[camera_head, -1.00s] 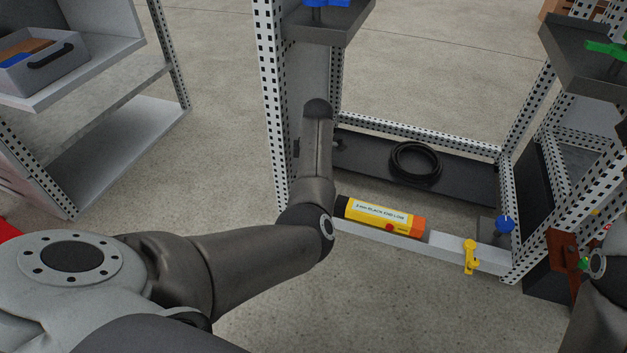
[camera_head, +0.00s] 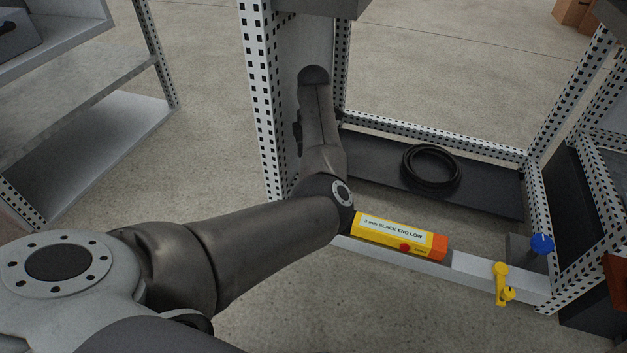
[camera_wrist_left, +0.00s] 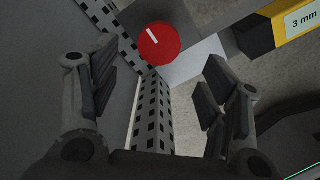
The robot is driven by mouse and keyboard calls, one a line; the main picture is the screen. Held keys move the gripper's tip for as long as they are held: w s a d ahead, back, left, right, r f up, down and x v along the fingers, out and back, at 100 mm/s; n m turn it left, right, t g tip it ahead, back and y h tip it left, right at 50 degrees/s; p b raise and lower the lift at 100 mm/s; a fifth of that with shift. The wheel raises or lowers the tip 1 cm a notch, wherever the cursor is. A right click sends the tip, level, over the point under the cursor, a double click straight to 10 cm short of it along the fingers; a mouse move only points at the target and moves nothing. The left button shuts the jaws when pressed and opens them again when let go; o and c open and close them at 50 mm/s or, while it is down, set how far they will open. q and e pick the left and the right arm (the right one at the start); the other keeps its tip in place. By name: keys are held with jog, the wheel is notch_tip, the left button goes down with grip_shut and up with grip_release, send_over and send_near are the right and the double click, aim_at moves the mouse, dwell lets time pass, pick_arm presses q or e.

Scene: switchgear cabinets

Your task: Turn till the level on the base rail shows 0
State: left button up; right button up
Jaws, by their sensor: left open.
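The yellow level (camera_head: 400,235) with an orange-red end lies on the base rail (camera_head: 480,272). Its label in the head view ends in "mm BLACK END LOW"; the wrist view shows the level (camera_wrist_left: 295,25) reading "3 mm". A round red knob (camera_wrist_left: 159,45) with a white line sits by a perforated post in the left wrist view. My left gripper (camera_wrist_left: 158,85) is open and empty, its fingers on either side of the post, with the knob ahead between the fingertips. In the head view my left arm hides the knob and gripper. My right gripper is out of view.
A blue knob (camera_head: 542,244) is at the right corner, and a yellow fitting (camera_head: 503,285) sits on the rail. A black cable coil (camera_head: 431,168) lies on the dark rear panel of the frame. Perforated posts (camera_head: 263,110) stand close to my left arm.

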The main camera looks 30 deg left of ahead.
pick_arm(q)
notch_tip(320, 180, down, 7)
jog(key=b, duration=0.4)
jog(key=shift+r, duration=0.1)
